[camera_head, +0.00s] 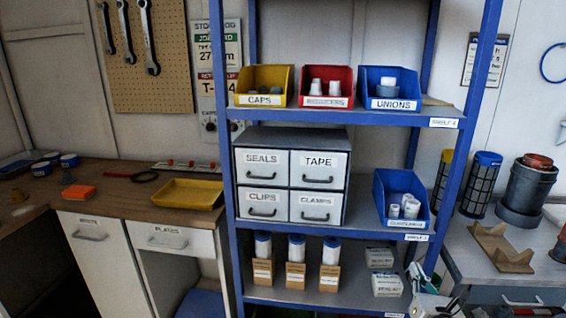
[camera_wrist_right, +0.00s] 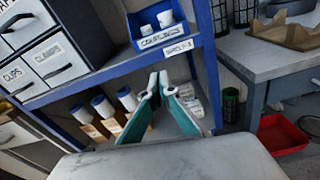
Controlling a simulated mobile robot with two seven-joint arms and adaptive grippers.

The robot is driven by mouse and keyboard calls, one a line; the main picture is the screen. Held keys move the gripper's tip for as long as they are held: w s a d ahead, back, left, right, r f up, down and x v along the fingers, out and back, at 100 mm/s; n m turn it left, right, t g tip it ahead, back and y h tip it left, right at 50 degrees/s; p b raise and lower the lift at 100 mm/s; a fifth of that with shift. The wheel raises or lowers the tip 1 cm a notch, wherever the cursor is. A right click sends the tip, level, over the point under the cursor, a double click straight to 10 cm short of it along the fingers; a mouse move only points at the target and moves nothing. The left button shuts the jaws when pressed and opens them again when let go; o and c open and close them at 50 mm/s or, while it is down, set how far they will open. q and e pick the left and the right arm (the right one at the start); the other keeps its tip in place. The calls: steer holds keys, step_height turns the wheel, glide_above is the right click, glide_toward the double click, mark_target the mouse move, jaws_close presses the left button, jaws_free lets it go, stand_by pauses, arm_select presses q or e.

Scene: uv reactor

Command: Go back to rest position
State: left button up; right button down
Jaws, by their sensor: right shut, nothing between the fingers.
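My right gripper (camera_head: 424,278) shows at the bottom right of the head view, beside the shelf rack's right front post. In the right wrist view its two green-sided fingers (camera_wrist_right: 160,82) are together at the tips with nothing between them. They point towards the lower shelf, where white-and-blue bottles (camera_wrist_right: 104,107) and small white boxes (camera_wrist_right: 190,103) stand. Whether the fingers are over the shelf edge I cannot tell. My left gripper is not in view.
The blue shelf rack (camera_head: 345,116) holds yellow, red and blue bins and a drawer cabinet (camera_head: 291,179). A wooden bench (camera_head: 110,200) stands left. A grey table (camera_head: 470,252) with filters and a brown cradle stands right. A red tray (camera_wrist_right: 281,135) sits low on the floor.

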steer(key=s+a+f+m+g+y, duration=0.2)
steer(key=s+a+f+m, duration=0.4)
steer(key=f, duration=0.2)
steer(key=s+a+f+m+g+y, duration=0.2)
steer(key=s+a+f+m, duration=0.35)
steer(key=f, duration=0.25)
steer(key=s+a+f+m+g+y, duration=0.1)
steer(key=s+a+f+m, duration=0.2)
steer(key=s+a+m, duration=0.2)
steer(key=s+a+f+m+g+y, duration=0.1)
steer(key=s+a+f+m, duration=0.3)
steer(key=s+m, duration=0.6)
steer(key=shift+a+m, duration=0.4)
steer(key=shift+m, duration=0.15)
